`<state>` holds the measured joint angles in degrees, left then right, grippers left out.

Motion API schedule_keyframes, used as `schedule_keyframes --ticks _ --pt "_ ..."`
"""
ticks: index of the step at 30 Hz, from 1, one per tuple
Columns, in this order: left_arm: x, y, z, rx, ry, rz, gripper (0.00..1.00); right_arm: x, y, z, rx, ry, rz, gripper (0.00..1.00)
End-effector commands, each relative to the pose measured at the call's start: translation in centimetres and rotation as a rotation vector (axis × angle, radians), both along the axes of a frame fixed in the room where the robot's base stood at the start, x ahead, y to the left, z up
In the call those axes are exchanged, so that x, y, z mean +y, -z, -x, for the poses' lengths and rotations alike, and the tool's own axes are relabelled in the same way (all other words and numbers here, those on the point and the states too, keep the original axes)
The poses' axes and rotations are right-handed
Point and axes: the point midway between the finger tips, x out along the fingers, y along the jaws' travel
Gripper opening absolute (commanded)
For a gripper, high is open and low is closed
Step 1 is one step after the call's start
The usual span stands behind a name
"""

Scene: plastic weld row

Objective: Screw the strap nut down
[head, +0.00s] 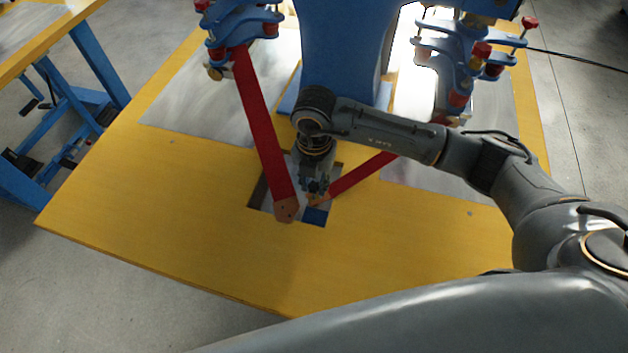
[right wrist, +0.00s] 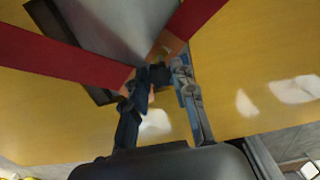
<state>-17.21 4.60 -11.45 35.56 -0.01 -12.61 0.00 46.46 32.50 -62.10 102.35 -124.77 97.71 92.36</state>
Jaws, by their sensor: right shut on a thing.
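My right gripper (head: 317,190) points down over the cut-out in the yellow table, at the copper-coloured end (head: 317,200) of the right red strap (head: 362,175). In the right wrist view its fingers (right wrist: 158,88) are closed around a small dark piece (right wrist: 158,74), which looks like the strap nut. The piece sits close to a copper strap end; I cannot tell whether it touches it or how far down it is. The left red strap (head: 262,135) ends in a copper tip (head: 287,209) beside the gripper. My left gripper is not in view.
The cut-out shows a blue part (head: 315,216) at its front right. A blue machine column (head: 345,50) stands behind, with blue clamps and red knobs (head: 240,35) to the left and more clamps (head: 465,60) to the right. The front of the yellow table (head: 180,220) is clear.

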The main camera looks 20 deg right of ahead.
Motion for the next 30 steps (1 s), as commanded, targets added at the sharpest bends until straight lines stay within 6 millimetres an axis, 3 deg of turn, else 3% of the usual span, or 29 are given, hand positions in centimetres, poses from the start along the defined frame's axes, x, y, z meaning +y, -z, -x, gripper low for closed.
schedule_keyframes --ticks 30 --pt "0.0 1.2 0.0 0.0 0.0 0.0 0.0 0.0 1.4 0.0 0.0 0.0 0.0 0.1"
